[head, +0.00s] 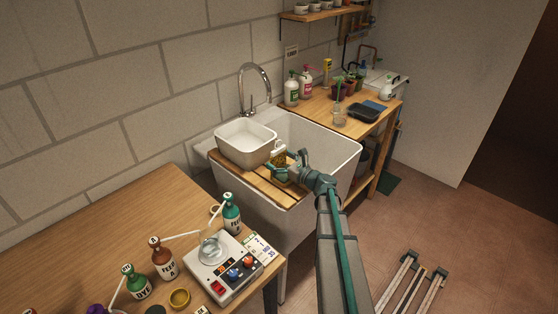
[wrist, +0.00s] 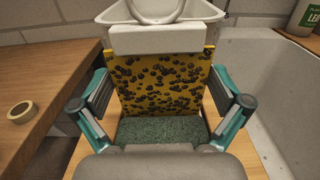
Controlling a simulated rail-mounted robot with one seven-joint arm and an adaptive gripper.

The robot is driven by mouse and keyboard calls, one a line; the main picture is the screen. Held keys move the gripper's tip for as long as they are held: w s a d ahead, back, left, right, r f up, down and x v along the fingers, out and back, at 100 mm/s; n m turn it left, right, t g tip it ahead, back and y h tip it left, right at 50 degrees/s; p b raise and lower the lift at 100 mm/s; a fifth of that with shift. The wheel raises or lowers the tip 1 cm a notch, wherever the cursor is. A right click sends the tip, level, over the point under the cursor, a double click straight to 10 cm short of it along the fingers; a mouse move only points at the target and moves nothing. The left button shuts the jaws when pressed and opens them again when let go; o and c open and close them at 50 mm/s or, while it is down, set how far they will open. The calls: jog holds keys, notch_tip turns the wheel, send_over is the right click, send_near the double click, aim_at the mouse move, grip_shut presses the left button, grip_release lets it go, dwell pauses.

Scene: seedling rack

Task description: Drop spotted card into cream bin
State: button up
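The spotted card (wrist: 160,82), yellow with black blotches, stands upright in the wrist view, with a white block across its top edge and a dark green pad at its foot. It also shows small in the head view (head: 278,158), above the wooden board on the sink. My gripper (wrist: 160,97) is open, its two teal-and-grey fingers wide apart at either side of the card. I cannot tell whether they touch its edges. In the head view my gripper (head: 284,172) is at the card. A cream tub (head: 245,150), probably the cream bin, sits on the sink just left of it.
The sink basin (head: 325,148) lies right of the card. A front table (head: 110,225) holds labelled bottles and a control box (head: 222,268). A back bench (head: 350,127) carries soap bottles, pots and a black tray. A roll of tape (wrist: 20,112) lies left in the wrist view.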

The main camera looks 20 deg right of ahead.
jog(key=shift+r, duration=0.2)
jog(key=b+v, duration=0.3)
jog(key=v, duration=0.7)
jog(key=shift+s, duration=0.35)
jog(key=shift+s+d+f, duration=0.1)
jog(key=shift+s+d, duration=0.15)
jog(key=shift+s, duration=0.05)
jog(key=shift+c, duration=0.3)
jog(key=shift+s+d, duration=0.1)
jog(key=shift+s, duration=0.1)
jog(key=shift+c, duration=1.3)
jog(key=c, duration=0.8)
jog(key=shift+o, duration=0.2)
